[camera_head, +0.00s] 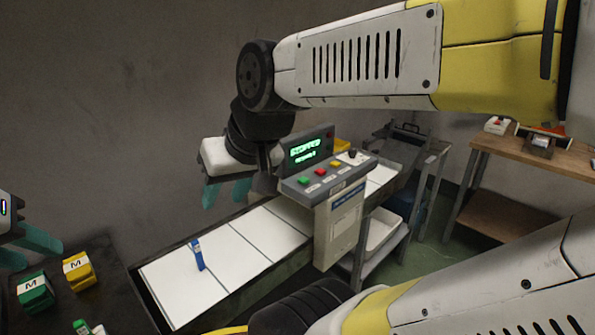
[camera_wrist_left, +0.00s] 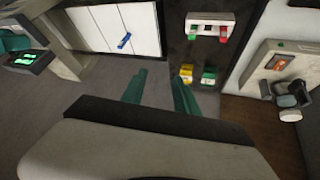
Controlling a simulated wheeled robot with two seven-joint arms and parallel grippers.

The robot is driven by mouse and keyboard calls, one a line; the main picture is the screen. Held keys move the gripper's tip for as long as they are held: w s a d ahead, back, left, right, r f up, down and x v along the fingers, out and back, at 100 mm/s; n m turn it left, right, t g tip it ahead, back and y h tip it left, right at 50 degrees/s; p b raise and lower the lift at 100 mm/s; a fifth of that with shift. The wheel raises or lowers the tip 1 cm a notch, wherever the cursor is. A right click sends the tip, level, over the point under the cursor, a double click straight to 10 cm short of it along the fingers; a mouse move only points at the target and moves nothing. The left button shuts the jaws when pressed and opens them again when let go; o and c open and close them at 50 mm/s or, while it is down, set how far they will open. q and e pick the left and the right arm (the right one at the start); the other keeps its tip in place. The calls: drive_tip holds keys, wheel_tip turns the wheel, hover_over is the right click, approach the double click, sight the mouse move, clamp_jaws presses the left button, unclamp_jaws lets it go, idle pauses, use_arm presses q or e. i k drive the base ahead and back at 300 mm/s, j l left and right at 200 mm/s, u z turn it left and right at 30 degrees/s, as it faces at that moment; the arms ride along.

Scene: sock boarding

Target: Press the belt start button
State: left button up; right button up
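The control box (camera_head: 338,218) stands at the belt's near side. Its sloped top carries a green button (camera_head: 304,180), a red button (camera_head: 321,171), a yellow button (camera_head: 336,164) and a black knob (camera_head: 352,154); their labels are too small to read. The lit display (camera_head: 304,152) appears to read "STOPPED". My right gripper (camera_head: 226,192) is open and empty, its teal fingers apart, left of the box and over the belt. My left gripper (camera_head: 25,248) is at the left edge, far from the box. In the left wrist view its fingers (camera_wrist_left: 159,92) are apart with nothing between them.
The white belt (camera_head: 222,257) bears a small blue item (camera_head: 198,254). A green block (camera_head: 35,292) and a yellow block (camera_head: 78,270) sit on a dark table at left. A wooden bench (camera_head: 540,150) stands at the right. My right arm spans the top of the head view.

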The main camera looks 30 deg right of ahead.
sight(303, 180)
drive_tip(key=z, duration=1.55)
